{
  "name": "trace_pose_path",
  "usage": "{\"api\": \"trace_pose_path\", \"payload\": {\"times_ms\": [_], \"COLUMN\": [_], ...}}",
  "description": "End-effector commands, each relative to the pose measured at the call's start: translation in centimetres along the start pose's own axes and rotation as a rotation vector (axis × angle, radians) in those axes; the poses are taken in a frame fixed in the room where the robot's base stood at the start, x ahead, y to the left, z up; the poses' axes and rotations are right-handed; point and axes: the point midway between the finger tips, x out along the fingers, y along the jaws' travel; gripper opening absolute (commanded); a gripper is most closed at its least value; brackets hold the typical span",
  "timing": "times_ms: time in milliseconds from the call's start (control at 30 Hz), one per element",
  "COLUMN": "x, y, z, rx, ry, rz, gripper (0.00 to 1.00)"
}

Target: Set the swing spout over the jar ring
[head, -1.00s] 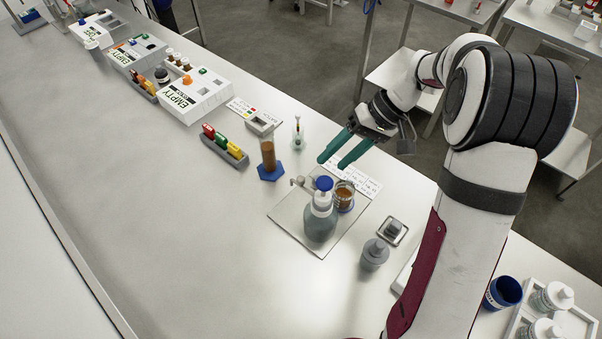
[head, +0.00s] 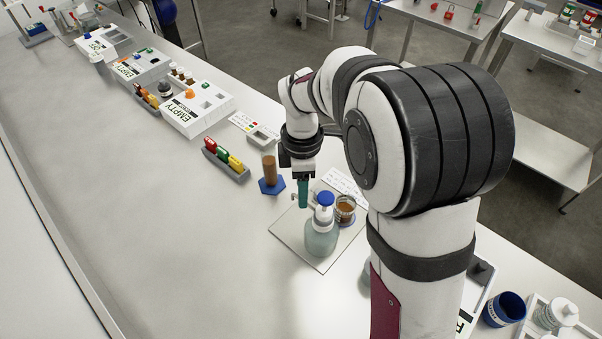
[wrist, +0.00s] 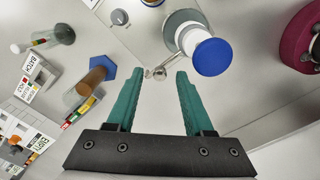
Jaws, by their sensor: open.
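A bottle (head: 321,238) with a blue cap stands on a grey square plate (head: 290,238). In the wrist view the bottle's blue cap (wrist: 212,57) lies right of my fingers. A small metal spout with a round end (wrist: 158,73) shows between and just beyond my fingertips. In the head view my gripper hides most of the spout. A jar with brown contents (head: 345,208) stands behind the bottle on the plate, with a bluish ring (head: 350,222) at its base. My gripper (head: 303,205) points down, open and empty, left of the bottle's cap; it also shows in the wrist view (wrist: 158,75).
A brown-filled cylinder on a blue hexagonal base (head: 270,172) stands close left of my gripper. A rack of coloured blocks (head: 226,160) and white EMPTY boxes (head: 197,110) line the bench farther back. The bench's left side is clear.

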Motion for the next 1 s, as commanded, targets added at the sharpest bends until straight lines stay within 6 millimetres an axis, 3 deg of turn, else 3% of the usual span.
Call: {"api": "trace_pose_path", "payload": {"times_ms": [333,600,1000], "x": [0.56,0.54,0.52], "y": [0.01,0.01,0.00], "z": [0.00,0.00,0.00], "rx": [0.002,0.002,0.002], "ry": [0.001,0.001,0.001], "rz": [0.001,0.000,0.000], "gripper": [0.50,0.02,0.00]}}
